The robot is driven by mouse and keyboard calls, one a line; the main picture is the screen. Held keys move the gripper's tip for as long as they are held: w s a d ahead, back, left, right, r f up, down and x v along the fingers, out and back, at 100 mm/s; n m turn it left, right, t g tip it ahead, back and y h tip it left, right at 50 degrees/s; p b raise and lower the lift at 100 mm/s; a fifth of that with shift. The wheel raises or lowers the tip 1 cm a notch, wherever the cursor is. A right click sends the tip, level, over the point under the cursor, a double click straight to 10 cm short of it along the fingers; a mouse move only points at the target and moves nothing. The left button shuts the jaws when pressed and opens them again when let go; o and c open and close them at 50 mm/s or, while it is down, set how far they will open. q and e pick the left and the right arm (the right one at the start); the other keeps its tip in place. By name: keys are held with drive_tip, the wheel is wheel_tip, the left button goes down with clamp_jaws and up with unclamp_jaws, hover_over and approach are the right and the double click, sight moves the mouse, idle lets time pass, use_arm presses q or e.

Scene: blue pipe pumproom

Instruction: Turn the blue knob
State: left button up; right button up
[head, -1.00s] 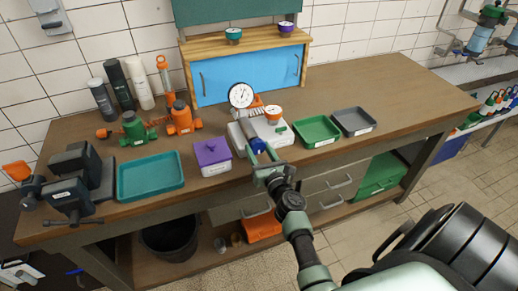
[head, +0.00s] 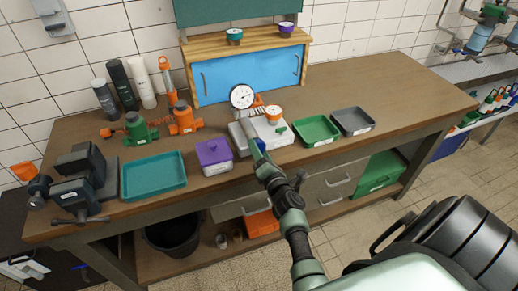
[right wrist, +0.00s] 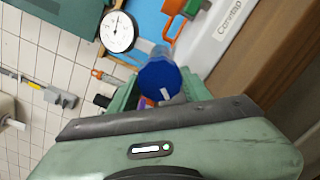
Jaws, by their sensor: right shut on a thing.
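The blue knob (head: 261,146) is at the front of a white unit on the workbench, below a round white gauge (head: 242,96). In the right wrist view the knob (right wrist: 160,82) shows its round blue face with a pale mark, and the gauge (right wrist: 118,32) is behind it. My right gripper (head: 259,152) is at the knob and shut on it. Its green fingers lie on either side of the knob in the right wrist view, partly hidden by the gripper body. My left gripper is not in view.
A purple box (head: 214,156) and a teal tray (head: 153,176) stand left of the unit. A green tray (head: 316,130) and a grey tray (head: 352,121) stand to its right. An orange-topped dial (head: 273,112) is on the unit. The bench's right end is clear.

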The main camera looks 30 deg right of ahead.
drive_tip(key=shift+f+m, duration=0.15)
drive_tip(key=shift+m, duration=0.25)
drive_tip(key=o, duration=1.4)
drive_tip(key=shift+c, duration=0.2)
wheel_tip(320, 180, up, 20)
drive_tip(key=p, duration=0.9)
drive_tip(key=shift+a, duration=0.1)
